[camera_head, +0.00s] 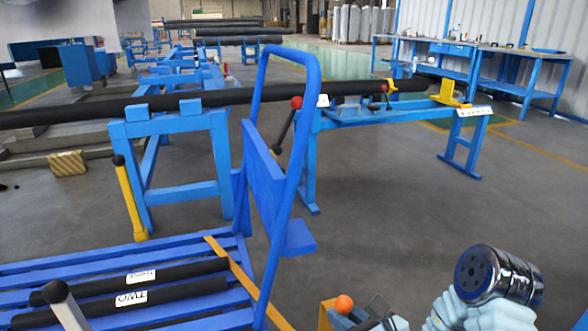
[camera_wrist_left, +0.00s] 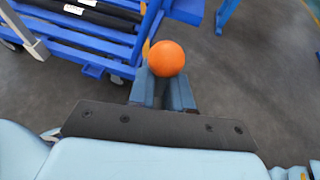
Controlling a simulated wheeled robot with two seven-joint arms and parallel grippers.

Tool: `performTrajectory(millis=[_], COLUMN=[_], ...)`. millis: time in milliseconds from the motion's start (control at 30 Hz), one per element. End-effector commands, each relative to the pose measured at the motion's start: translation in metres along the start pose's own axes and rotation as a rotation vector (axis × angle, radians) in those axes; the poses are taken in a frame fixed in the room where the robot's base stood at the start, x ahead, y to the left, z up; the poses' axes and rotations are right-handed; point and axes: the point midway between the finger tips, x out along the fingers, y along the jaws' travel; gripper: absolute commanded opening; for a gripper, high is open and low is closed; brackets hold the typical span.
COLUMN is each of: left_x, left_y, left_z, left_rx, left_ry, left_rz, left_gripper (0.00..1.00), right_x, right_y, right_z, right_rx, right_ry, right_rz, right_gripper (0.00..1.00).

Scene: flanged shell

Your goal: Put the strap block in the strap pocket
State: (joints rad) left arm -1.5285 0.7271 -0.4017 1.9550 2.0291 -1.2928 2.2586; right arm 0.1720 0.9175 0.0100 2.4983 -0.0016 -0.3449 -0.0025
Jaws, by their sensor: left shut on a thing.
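My left gripper (camera_head: 354,318) is at the bottom of the head view, partly cut off. In the left wrist view its two fingers (camera_wrist_left: 163,90) are shut on an orange ball (camera_wrist_left: 166,58), which shows above the fingertips. The ball (camera_head: 344,304) also shows in the head view, beside a yellow piece (camera_head: 325,313) at the bottom edge. The ball may be the knob of the strap block; the rest of the held thing is hidden by the fingers and the frame edge. I cannot make out the strap pocket. My right gripper does not show.
A blue slatted cart (camera_head: 190,252) with black bars labelled TWO and an orange strap (camera_head: 236,268) stands at left; its tall handle (camera_head: 309,130) rises in front. Beyond it, blue stands carry a long black pipe (camera_head: 230,97). Grey floor (camera_head: 390,230) is clear at centre right.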

Motion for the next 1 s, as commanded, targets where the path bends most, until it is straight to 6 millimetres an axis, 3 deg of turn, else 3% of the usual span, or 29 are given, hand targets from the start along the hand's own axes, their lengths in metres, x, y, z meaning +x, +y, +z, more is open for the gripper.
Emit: performTrajectory(millis=[200,467,667,1000], left_x=[0.027,0.079,0.129,0.237], left_y=[0.016,0.045,0.073,0.133], left_z=[-0.005,-0.016,-0.026,-0.049], left_rx=[0.017,0.048,0.077,0.131], left_ry=[0.001,0.003,0.005,0.011], left_rz=[-0.032,-0.101,-0.168,-0.314], left_gripper=[0.00,0.00,0.00,0.00], right_x=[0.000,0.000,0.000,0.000], right_y=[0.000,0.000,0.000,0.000], right_z=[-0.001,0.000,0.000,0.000], right_rx=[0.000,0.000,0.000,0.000], right_ry=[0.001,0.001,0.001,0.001], right_rz=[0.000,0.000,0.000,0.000], right_gripper=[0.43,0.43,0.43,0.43])
